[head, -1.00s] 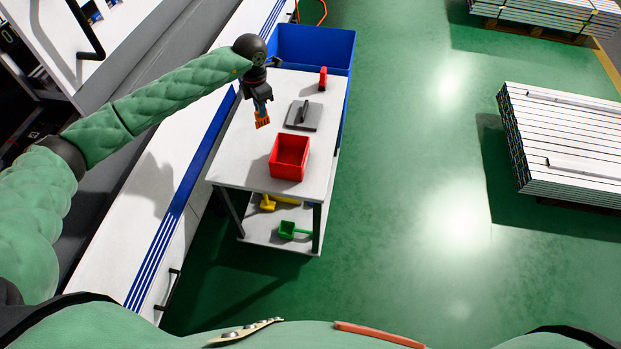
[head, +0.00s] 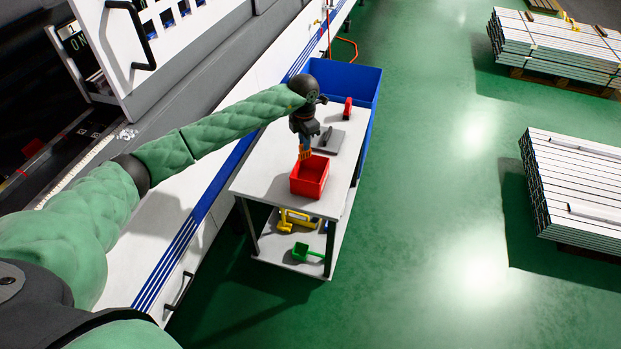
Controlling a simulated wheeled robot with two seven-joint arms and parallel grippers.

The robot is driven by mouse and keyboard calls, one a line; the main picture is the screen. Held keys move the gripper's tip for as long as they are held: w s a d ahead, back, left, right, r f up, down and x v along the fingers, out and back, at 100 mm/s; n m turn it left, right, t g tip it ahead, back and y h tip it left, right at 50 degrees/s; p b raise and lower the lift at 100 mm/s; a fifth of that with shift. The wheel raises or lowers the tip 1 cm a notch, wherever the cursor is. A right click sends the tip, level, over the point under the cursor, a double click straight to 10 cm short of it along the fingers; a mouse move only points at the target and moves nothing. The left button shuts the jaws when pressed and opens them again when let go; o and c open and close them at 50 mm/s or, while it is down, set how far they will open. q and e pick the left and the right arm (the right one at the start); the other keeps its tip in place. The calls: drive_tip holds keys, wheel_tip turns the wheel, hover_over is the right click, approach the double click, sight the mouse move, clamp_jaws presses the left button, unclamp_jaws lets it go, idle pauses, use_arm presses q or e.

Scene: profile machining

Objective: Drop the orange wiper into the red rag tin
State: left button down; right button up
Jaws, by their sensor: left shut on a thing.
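The red rag tin (head: 311,181) is an open red box on the top of a white cart (head: 258,172). My left gripper (head: 304,146) points down just behind the tin's far rim in the picture. The wiper's lower end is close to the tin's far rim. I cannot tell whether it is over the opening or behind it. My right gripper is out of view.
A grey plate with a dark handle (head: 329,141) and a red object (head: 347,108) stand further back on the cart. A blue bin (head: 362,82) is behind. Yellow (head: 296,219) and green (head: 303,252) tools lie on the lower shelf.

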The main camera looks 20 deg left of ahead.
use_arm(q)
wheel_tip(320, 180, down, 2)
drive_tip(key=shift+w+f, duration=0.1)
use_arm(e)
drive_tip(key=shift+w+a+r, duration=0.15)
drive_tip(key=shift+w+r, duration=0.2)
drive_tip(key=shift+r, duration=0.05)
use_arm(q)
drive_tip(key=shift+f, duration=0.1)
drive_tip(key=c, duration=1.4)
unclamp_jaws()
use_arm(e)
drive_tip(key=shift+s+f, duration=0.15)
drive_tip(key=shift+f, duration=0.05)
